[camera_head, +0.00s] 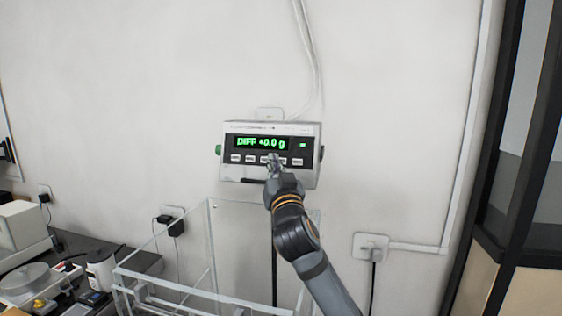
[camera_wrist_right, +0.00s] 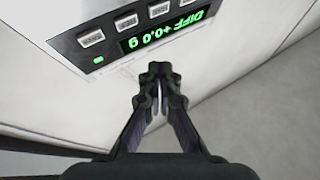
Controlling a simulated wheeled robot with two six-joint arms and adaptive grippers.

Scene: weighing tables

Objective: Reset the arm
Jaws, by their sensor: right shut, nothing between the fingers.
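My right gripper (camera_head: 273,160) is shut and empty, raised in front of the button row of a weighing display (camera_head: 312,147). The display is a white box with a dark panel, green digits reading "DIFF +0.0 g" and several grey buttons. In the right wrist view, the fingertips (camera_wrist_right: 160,72) are together, and the display (camera_wrist_right: 62,45) shows upside down above them. I cannot tell whether the fingertips touch the display. My left gripper is not in view.
A clear-walled enclosure (camera_head: 210,250) stands below the display, close to my right arm. A dark bench (camera_head: 75,240) with several instruments is at the left. Wall sockets (camera_head: 371,246) and cables are on the white wall. A dark-framed cabinet (camera_head: 510,190) stands at the right.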

